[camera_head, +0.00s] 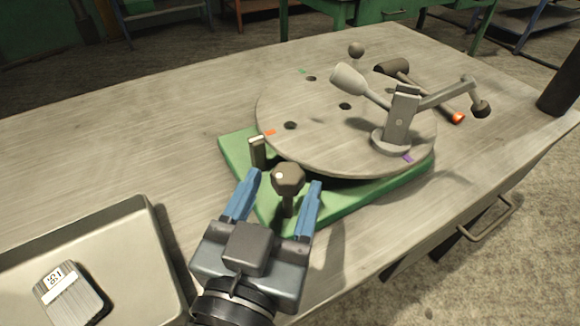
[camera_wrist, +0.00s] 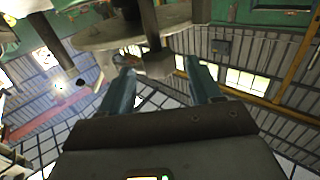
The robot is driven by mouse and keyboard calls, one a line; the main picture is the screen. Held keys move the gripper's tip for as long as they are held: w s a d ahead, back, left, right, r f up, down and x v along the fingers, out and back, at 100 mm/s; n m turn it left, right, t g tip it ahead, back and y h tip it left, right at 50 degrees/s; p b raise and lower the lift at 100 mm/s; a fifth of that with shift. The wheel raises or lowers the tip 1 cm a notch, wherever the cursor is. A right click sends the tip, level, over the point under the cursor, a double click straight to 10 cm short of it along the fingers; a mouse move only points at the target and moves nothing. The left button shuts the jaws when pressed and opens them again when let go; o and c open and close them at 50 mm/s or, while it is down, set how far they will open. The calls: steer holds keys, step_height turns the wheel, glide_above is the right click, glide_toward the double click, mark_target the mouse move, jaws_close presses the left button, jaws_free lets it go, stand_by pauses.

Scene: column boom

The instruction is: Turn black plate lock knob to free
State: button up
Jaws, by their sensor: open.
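The dark faceted lock knob (camera_head: 288,178) has a pale dot on its left side and stands on a short stem at the front of the green base (camera_head: 240,150). My gripper (camera_head: 288,183) is open, with one blue finger on each side of the knob; I cannot tell whether either finger touches it. In the wrist view, my gripper (camera_wrist: 161,78) also shows open, with a dark block-like end, likely the knob (camera_wrist: 157,66), between the fingertips. The round grey plate (camera_head: 325,125) lies on the base, with several dark holes and small orange, green and purple marks.
A small upright post (camera_head: 257,152) stands just left of the knob. A bracket (camera_head: 401,117) with lever arms rises from the plate's right side. A hammer-like tool (camera_head: 425,88) lies behind it. A metal tray (camera_head: 150,235) holding a grey box (camera_head: 70,293) is at lower left. The left tabletop is clear.

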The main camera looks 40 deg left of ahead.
steer(key=shift+x, duration=1.7)
steer(key=c, duration=0.9)
steer(key=shift+c, duration=0.2)
